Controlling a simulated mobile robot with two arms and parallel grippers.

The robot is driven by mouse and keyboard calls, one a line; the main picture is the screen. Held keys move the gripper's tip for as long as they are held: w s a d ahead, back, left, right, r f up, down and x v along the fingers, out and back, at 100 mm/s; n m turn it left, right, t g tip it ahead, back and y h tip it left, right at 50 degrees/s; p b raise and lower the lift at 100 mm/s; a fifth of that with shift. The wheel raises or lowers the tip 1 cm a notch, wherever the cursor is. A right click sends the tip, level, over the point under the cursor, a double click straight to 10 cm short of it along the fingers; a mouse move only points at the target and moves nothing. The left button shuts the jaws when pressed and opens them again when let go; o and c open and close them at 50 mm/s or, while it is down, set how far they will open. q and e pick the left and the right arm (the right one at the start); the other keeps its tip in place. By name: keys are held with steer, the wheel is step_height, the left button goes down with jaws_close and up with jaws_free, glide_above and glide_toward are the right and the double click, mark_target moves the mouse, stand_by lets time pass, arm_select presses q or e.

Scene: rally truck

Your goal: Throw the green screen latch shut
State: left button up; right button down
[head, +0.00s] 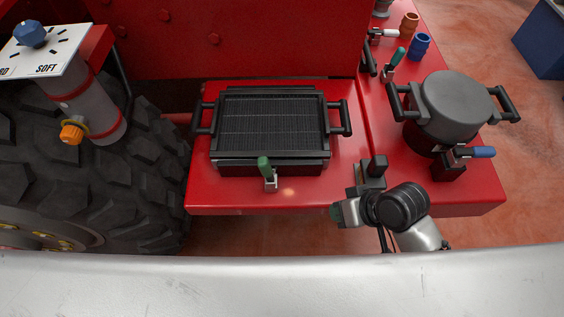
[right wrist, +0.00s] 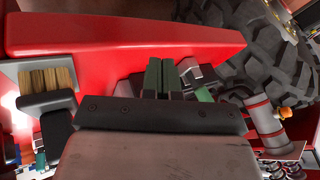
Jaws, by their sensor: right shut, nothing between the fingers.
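The green-handled screen latch (head: 265,170) sits on the red deck at the front edge of the black screen box (head: 270,120). Its green handle stands up, tilted slightly left, and its metal base is beside the box's front wall. My right gripper (head: 338,212) is at the front edge of the deck, to the right of the latch and apart from it. In the right wrist view its green-padded fingers (right wrist: 161,76) are together with nothing between them. A green piece, seemingly the latch handle (right wrist: 204,95), shows just right of them, partly hidden. My left gripper is not in view.
A grey round pot (head: 452,108) with a blue-handled latch (head: 480,152) stands right. Another green-handled latch (head: 395,60) is at the back right. A large tyre (head: 130,180) and a shock absorber (head: 90,105) border the left. The deck strip right of the screen is clear.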

steer(key=w+a+r+g+y, duration=0.2)
steer(key=w+r+y, duration=0.2)
steer(key=w, duration=0.1)
steer(key=m+g+y, duration=0.1)
steer(key=m+y, duration=0.2)
glide_toward(270, 166)
steer(key=p+x, duration=0.5)
steer(key=shift+a+f, duration=0.1)
steer(key=shift+a, duration=0.3)
steer(key=shift+s+a+f, duration=0.1)
steer(key=shift+a+f, duration=0.2)
steer(key=shift+a, duration=0.35)
